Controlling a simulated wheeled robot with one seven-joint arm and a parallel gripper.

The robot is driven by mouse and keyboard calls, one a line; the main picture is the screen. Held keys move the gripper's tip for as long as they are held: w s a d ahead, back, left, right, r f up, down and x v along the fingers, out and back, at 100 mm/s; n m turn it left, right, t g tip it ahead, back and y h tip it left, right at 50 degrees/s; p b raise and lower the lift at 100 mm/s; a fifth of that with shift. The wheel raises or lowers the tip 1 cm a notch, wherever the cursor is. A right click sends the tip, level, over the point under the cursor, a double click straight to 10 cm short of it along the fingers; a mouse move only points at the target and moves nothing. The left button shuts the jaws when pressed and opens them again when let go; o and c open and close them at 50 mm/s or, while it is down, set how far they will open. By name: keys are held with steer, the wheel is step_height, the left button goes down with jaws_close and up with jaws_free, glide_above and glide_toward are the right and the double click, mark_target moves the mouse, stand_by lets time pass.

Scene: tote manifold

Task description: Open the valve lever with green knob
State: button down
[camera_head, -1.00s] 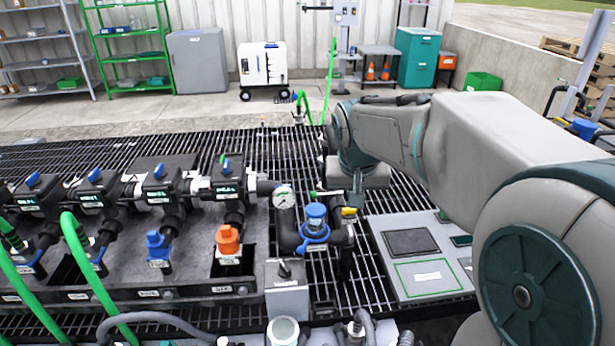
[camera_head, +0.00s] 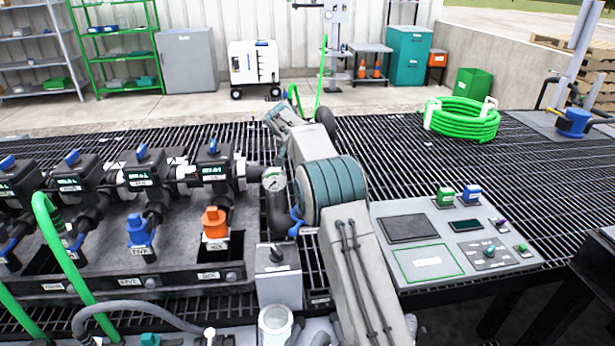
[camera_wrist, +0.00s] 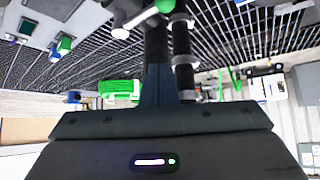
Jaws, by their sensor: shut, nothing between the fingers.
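In the wrist view, a pale lever bar with a green knob (camera_wrist: 165,5) shows at the top edge, partly cut off. In the head view, my arm hides both the lever and the gripper.
A pressure gauge (camera_head: 273,179) and an orange valve handle (camera_head: 214,222) stand left of my arm. A control panel (camera_head: 455,240) lies to the right. A coiled green hose (camera_head: 462,118) rests on the open grating behind. A grey switch box (camera_head: 278,275) stands in front.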

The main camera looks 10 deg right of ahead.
steer(key=shift+w+f, duration=0.8)
steer(key=shift+f, duration=0.15)
steer(key=shift+w+d+f+p, duration=0.2)
steer(key=shift+w+f+p, duration=0.2)
steer(key=shift+f, duration=0.85)
steer(key=shift+w+d+f+p, duration=0.25)
steer(key=shift+f+p, duration=0.1)
steer(key=shift+f, duration=0.95)
steer(key=shift+w+d+f+p, duration=0.15)
steer(key=shift+w+f+p, duration=0.25)
steer(key=shift+f, duration=0.85)
steer(key=shift+s, duration=0.1)
